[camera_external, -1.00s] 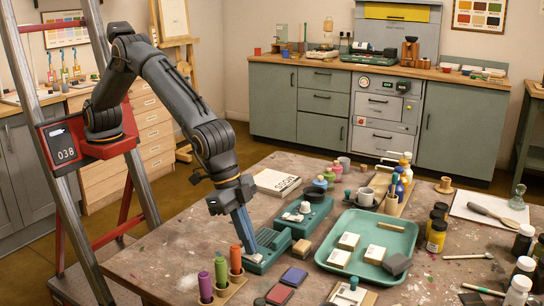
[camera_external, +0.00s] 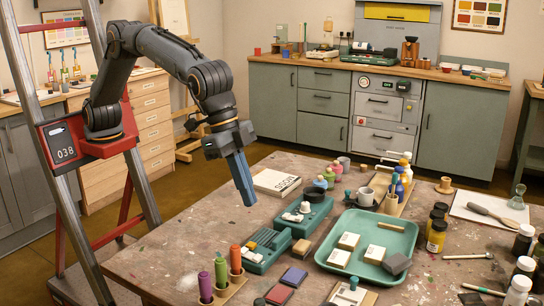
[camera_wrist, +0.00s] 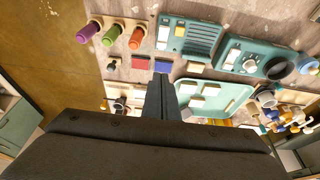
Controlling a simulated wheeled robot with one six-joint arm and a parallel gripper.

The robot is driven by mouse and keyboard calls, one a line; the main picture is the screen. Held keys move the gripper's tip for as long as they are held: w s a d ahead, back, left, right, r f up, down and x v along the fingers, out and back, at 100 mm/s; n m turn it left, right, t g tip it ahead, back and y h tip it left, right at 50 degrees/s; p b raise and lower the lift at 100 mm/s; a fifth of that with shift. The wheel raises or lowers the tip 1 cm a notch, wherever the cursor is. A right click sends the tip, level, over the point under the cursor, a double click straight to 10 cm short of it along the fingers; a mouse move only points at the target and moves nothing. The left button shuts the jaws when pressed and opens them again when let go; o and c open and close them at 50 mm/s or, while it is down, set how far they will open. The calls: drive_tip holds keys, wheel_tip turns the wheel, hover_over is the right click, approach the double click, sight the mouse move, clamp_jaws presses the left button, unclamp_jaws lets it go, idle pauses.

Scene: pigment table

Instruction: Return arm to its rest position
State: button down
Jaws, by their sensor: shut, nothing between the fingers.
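My gripper (camera_external: 241,180) is shut and empty, its blue fingers pointing down in the air above the table (camera_external: 180,237). It is above and to the left of the two green devices. In the wrist view the closed fingers (camera_wrist: 161,90) point at the tabletop, with a blue pad (camera_wrist: 162,66) just beyond the tips. My arm arches from its red mount on the ladder-like frame at the left.
Below my gripper is a green device with a slotted top (camera_external: 262,248). Beside it stands another green device (camera_external: 304,216). Colored tubes (camera_external: 220,270) stand in a wooden rack at the front. A green tray (camera_external: 372,271) with pale blocks lies to the right. A book (camera_external: 277,182) lies behind.

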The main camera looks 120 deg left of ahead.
drive_tip(key=shift+r, duration=0.4)
drive_tip(key=shift+s, duration=0.1)
drive_tip(key=s+a+f+g+p, duration=0.1)
drive_tip(key=s+a+f, duration=0.1)
drive_tip(key=s+a, duration=0.7)
drive_tip(key=s+a+f+g+p, duration=0.15)
drive_tip(key=s+a, duration=0.35)
drive_tip(key=s, duration=0.7)
drive_tip(key=s+a+f, duration=0.2)
drive_tip(key=s, duration=0.7)
drive_tip(key=s+a+f+g+p, duration=0.1)
drive_tip(key=s+a+f, duration=0.1)
drive_tip(key=s, duration=0.8)
drive_tip(key=s+a+f+p, duration=0.1)
drive_tip(key=s+a+f, duration=0.1)
drive_tip(key=s, duration=0.7)
drive_tip(key=shift+s+a+f, duration=0.15)
drive_tip(key=shift+s+a, duration=0.1)
drive_tip(key=shift+a, duration=0.2)
drive_tip(key=shift+g, duration=0.25)
